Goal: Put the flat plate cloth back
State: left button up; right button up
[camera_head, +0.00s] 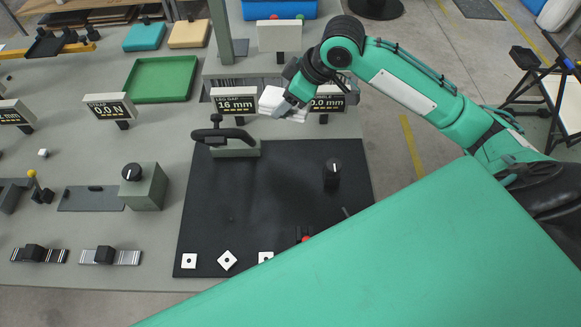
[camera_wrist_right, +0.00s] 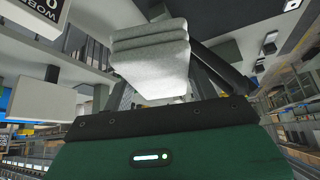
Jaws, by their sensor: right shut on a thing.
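A white folded cloth (camera_head: 271,98) is held at the end of my right arm, over the back edge of the black mat. My right gripper (camera_head: 287,103) is shut on it; its fingertips are mostly hidden by the cloth. In the right wrist view the cloth (camera_wrist_right: 150,60) shows as a pale, layered, folded pad just beyond the dark edge of the gripper body. The cloth partly covers the space between two small displays. I cannot tell whether it touches anything below. My left gripper is not in view.
The black mat (camera_head: 275,205) has a clear middle, with a black knob (camera_head: 332,172) at its right and a dark-handled clamp (camera_head: 222,138) at its back left. Displays (camera_head: 235,100) stand behind. A green tray (camera_head: 150,80) lies empty at back left.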

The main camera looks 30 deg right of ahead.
jog(key=shift+s+d+n+g+y+b, duration=0.25)
jog(key=shift+s+n+b, duration=0.1)
jog(key=shift+n, duration=0.25)
jog(key=shift+s+d+n+g+y+b, duration=0.15)
jog(key=shift+s+n+g+b, duration=0.15)
jog(key=shift+n, duration=0.3)
jog(key=shift+s+r+n+g+b, duration=0.25)
jog(key=shift+s+n+b, duration=0.1)
jog(key=shift+n, duration=0.25)
jog(key=shift+s+f+y, duration=0.1)
jog(key=shift+y, duration=0.2)
jog(key=p, duration=0.2)
send_near(286, 162)
jog(key=x, duration=0.5)
jog(key=shift+a, duration=0.3)
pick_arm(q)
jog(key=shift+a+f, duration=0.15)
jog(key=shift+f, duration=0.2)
pick_arm(e)
jog(key=shift+f, duration=0.3)
jog(key=shift+f, duration=0.15)
jog(key=o, duration=0.9)
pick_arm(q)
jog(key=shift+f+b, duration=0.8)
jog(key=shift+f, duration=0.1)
pick_arm(e)
jog(key=v, duration=1.2)
jog(key=shift+w+r, duration=0.25)
